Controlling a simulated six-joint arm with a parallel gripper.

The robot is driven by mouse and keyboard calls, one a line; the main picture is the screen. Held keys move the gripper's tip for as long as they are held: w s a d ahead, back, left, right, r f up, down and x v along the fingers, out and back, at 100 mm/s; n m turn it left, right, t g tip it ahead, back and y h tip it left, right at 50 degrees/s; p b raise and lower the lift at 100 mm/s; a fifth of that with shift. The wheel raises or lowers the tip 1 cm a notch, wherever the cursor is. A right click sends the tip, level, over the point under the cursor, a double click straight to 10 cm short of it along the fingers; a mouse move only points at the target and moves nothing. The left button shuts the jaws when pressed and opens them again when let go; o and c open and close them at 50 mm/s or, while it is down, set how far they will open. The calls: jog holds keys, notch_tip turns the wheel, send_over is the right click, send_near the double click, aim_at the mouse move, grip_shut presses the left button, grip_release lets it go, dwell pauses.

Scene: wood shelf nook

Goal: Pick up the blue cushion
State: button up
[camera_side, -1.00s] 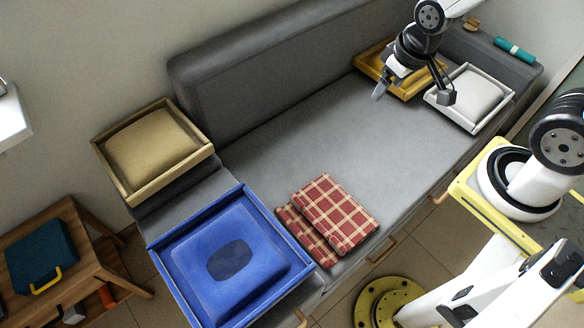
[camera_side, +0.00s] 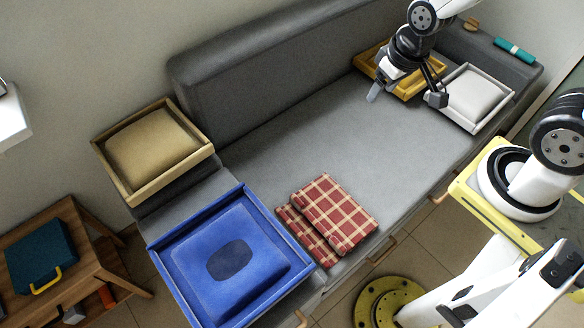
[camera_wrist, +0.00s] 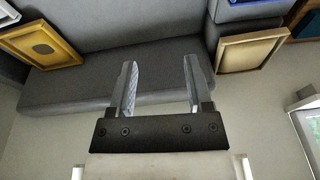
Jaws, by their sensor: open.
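The blue cushion (camera_side: 208,262) lies in a blue square tray (camera_side: 165,282) at the near left end of the grey sofa in the side view. It has a dark oval patch on its top. My gripper (camera_side: 406,98) is open and empty, at the far right end of the sofa in front of the yellow tray, well apart from the blue cushion. In the wrist view my gripper (camera_wrist: 160,80) shows its two fingers spread with nothing held between them. Only a blue edge (camera_wrist: 250,2) shows at the top right there.
A yellow tray (camera_side: 365,62) and a tray with a white cushion (camera_side: 470,96) stand near my gripper. A beige cushion (camera_side: 152,145) sits in a wooden tray at the left. Folded red checked cloths (camera_side: 335,214) lie beside the blue tray. The middle of the seat (camera_side: 330,135) is clear.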

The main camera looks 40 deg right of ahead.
jog(key=w+a+f+m+g+y, duration=0.25)
jog(key=a+f+m, duration=0.2)
jog(key=a, duration=0.85)
jog(key=m+y, duration=0.2)
jog(key=m, duration=1.1)
send_near(266, 305)
jog(key=shift+w+a+f, duration=0.25)
jog(key=shift+a+f, duration=0.2)
jog(key=shift+a, duration=0.1)
jog(key=shift+s+f+h, duration=0.2)
jog(key=shift+f+h, duration=0.05)
jog(key=shift+f, duration=0.05)
jog(key=shift+x, duration=1.35)
